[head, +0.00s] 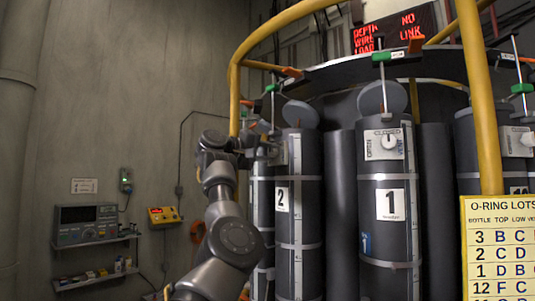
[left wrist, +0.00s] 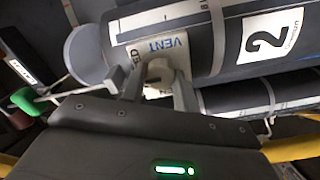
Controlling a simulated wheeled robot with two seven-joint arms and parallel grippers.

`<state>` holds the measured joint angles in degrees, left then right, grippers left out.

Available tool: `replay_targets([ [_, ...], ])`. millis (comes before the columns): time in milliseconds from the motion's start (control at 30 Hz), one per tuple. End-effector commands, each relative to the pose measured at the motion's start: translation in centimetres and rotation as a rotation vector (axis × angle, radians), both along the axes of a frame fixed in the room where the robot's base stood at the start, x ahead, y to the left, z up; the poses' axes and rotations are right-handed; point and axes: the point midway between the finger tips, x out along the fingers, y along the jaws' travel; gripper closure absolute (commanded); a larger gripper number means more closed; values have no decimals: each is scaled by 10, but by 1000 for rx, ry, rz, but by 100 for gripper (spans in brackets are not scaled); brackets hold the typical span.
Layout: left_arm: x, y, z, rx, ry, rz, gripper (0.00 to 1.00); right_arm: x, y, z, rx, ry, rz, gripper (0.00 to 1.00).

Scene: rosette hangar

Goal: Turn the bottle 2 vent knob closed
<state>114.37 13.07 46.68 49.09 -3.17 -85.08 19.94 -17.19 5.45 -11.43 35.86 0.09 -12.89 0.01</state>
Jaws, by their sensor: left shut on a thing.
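Bottle 2 (head: 307,222) is a dark grey upright cylinder with a white "2" label, left of bottle 1 in the head view. In the left wrist view bottle 2 (left wrist: 222,60) lies sideways across the top. Its white vent plate (left wrist: 150,46) carries blue "VENT" lettering and part of a dark word ending in "ED". My left gripper (head: 268,150) is at the upper left side of bottle 2. In the left wrist view my left gripper (left wrist: 158,84) is shut on the pale vent knob (left wrist: 157,70), one finger on each side. The knob's pointer is hidden. My right gripper is not in view.
Bottle 1 (head: 390,245) stands to the right, with its own vent knob (head: 389,142). A yellow rail (head: 240,60) curves around the rack and a yellow post (head: 478,100) crosses the right side. A wall shelf (head: 95,282) is at left.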

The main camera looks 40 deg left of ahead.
Motion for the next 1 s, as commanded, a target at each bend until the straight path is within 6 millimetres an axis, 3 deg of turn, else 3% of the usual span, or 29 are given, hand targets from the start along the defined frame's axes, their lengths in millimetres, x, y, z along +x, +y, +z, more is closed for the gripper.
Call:
replay_targets([
  [67,1,-1,-3,2,8,-5,93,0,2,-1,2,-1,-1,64],
  [100,1,-1,-3,2,8,-5,67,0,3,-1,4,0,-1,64],
  [267,1,-1,-2,0,5,-4,48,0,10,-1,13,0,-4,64],
  [633,-7,2,-3,-1,1,0,48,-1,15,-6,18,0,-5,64],
  [1000,-74,19,-5,-1,1,0,48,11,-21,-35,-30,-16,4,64],
])
